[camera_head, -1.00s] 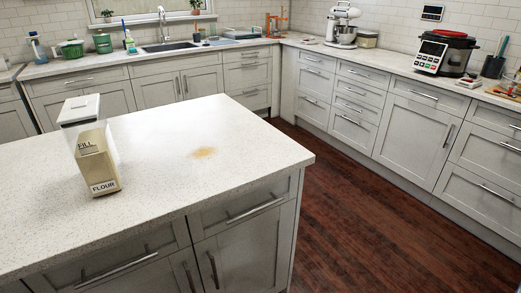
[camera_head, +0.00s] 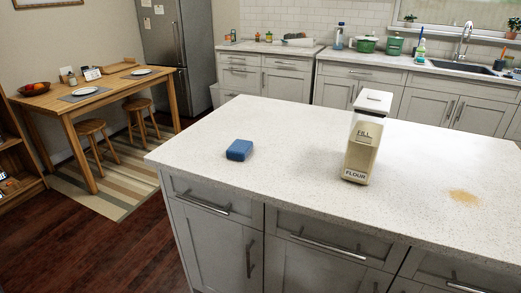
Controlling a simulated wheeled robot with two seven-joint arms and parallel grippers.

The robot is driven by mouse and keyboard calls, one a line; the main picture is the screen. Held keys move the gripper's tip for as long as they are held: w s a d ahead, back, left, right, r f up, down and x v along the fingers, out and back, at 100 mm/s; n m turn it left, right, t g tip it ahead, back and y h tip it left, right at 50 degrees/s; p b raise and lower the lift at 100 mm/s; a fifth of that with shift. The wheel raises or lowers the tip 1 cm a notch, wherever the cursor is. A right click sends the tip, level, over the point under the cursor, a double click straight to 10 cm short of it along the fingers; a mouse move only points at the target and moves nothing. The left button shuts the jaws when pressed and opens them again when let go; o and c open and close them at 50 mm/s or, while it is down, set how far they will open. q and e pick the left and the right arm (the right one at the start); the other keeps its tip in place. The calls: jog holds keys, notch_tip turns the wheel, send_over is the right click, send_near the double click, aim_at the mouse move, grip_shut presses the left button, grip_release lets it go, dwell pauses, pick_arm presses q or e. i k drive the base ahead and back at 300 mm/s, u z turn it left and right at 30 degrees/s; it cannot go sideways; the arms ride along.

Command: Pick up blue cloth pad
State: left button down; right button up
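The blue cloth pad (camera_head: 239,150) is a small blue block lying on the left part of the white speckled island counter (camera_head: 270,120). It stands clear of other things. Neither of my grippers shows in the head view.
A flour container (camera_head: 362,140) stands on the island right of the pad, with a tan spill (camera_head: 464,197) further right. A wooden table (camera_head: 95,98) with stools (camera_head: 92,135) is at the left. Dark wood floor (camera_head: 110,245) lies open at the front left.

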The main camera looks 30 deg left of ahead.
aim_at(239, 150)
jog(key=k, duration=0.5)
jog(key=u, duration=1.65)
jog(key=i, duration=1.15)
jog(key=z, duration=1.85)
